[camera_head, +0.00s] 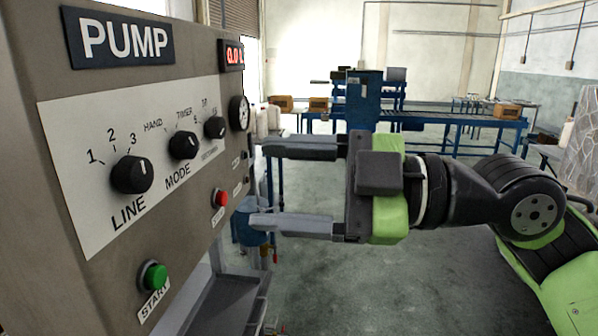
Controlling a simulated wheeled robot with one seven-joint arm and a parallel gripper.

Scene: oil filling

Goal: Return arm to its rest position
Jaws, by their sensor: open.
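My gripper (265,186) is open, its two dark grey fingers apart and pointing left toward the pump panel. Nothing shows between the fingers. The fingertips are close to the panel's right edge; I cannot tell whether they touch it. My green and black arm (470,195) reaches in from the lower right, bent at the joint near the right side.
The pump panel (55,180) fills the left, with a LINE knob (131,175), MODE knob (184,146), green START button (153,277), red button (220,198) and gauge (239,113). A grey tray (222,300) lies below. Blue conveyors (440,118) stand behind. Floor below my arm is clear.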

